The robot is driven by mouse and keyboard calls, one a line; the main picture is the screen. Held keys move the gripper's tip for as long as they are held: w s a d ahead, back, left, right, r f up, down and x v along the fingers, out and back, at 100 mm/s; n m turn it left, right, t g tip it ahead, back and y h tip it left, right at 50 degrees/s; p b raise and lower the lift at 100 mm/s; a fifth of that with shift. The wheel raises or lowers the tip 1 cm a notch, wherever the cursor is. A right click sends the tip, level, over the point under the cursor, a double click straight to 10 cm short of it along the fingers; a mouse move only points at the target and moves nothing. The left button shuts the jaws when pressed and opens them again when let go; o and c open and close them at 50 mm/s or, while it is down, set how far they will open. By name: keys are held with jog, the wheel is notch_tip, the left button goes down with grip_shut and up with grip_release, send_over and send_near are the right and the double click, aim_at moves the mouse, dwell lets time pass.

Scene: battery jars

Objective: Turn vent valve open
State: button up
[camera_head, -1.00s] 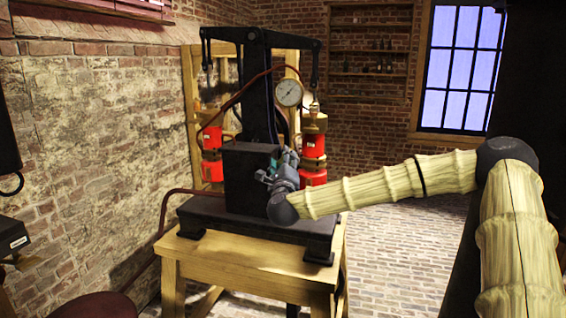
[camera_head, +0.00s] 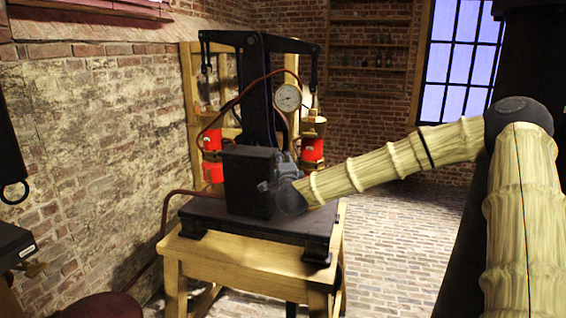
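A black machine (camera_head: 250,180) with a tall column and two side arms stands on a dark base plate on a wooden table. A round white gauge (camera_head: 287,97) sits on its column. My gripper (camera_head: 268,186) is at the right face of the machine's black box, small and dark against it. My wrist hides much of that side. I cannot make out the vent valve or whether the fingers are open, shut or touching anything.
The wooden table (camera_head: 240,258) carries the machine. Red cylinders (camera_head: 312,150) hang at both sides of the column. A red hose (camera_head: 168,205) runs to the machine from the left. A brick wall is at left; the brick floor (camera_head: 395,240) at right is clear.

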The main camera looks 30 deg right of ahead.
jog(key=shift+f, duration=0.1)
dwell(0.5)
jog(key=o, duration=1)
jog(key=shift+s+a, duration=0.1)
jog(key=v, duration=1.1)
jog(key=shift+s+a, duration=0.15)
jog(key=shift+s, duration=0.2)
